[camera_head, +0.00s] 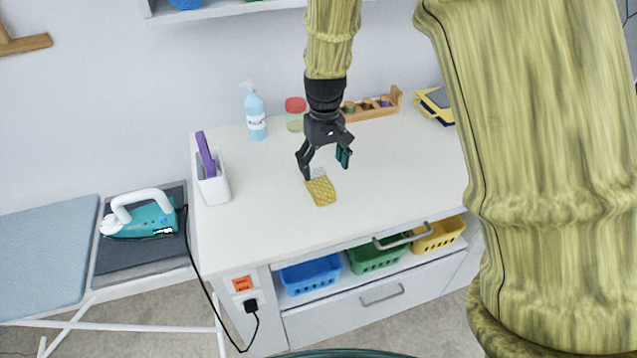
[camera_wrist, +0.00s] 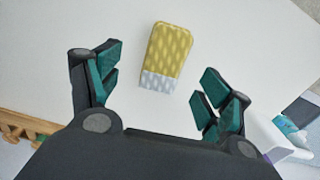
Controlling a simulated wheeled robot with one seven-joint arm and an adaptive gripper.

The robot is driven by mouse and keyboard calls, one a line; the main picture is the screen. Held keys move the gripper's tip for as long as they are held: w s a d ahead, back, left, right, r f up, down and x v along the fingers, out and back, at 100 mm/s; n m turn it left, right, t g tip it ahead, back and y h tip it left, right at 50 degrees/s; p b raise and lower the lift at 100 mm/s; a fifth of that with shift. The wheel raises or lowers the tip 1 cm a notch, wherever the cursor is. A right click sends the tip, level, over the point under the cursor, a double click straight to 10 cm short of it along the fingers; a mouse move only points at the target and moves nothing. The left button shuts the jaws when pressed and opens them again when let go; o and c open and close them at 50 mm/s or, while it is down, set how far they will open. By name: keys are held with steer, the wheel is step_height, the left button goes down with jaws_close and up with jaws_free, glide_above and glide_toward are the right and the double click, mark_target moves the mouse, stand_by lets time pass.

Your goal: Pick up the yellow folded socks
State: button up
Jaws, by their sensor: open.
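The yellow folded socks (camera_head: 321,191) lie flat on the white table (camera_head: 400,180). They are a small yellow patterned bundle with a pale grey end, and that end is nearest my gripper. My gripper (camera_head: 325,168) points down over the table beside the grey end, open and empty. In the wrist view the socks (camera_wrist: 167,55) lie ahead of and between the two spread fingers (camera_wrist: 158,92). No finger appears to touch them. The exact height of the fingers above the table is hard to tell.
A white holder with a purple item (camera_head: 213,182), a pump bottle (camera_head: 256,112), a red-lidded jar (camera_head: 295,114) and a wooden rack (camera_head: 372,108) stand around the table. An iron (camera_head: 140,215) rests at the left. The table around the socks is clear.

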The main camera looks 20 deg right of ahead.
mark_target(320, 181)
steer(key=shift+w+f, duration=0.2)
steer(key=shift+f, duration=0.8)
steer(key=shift+s+a+f+p, duration=0.1)
steer(key=shift+s+f+p, duration=0.1)
steer(key=shift+f+p, duration=0.1)
steer(key=f, duration=0.1)
steer(key=f+p, duration=0.1)
steer(key=f, duration=0.1)
steer(key=shift+w+a+f, duration=0.2)
steer(key=shift+a+f, duration=0.05)
steer(key=shift+a, duration=0.1)
steer(key=shift+f+p, duration=0.35)
steer(key=shift+f, duration=0.35)
steer(key=c, duration=1.1)
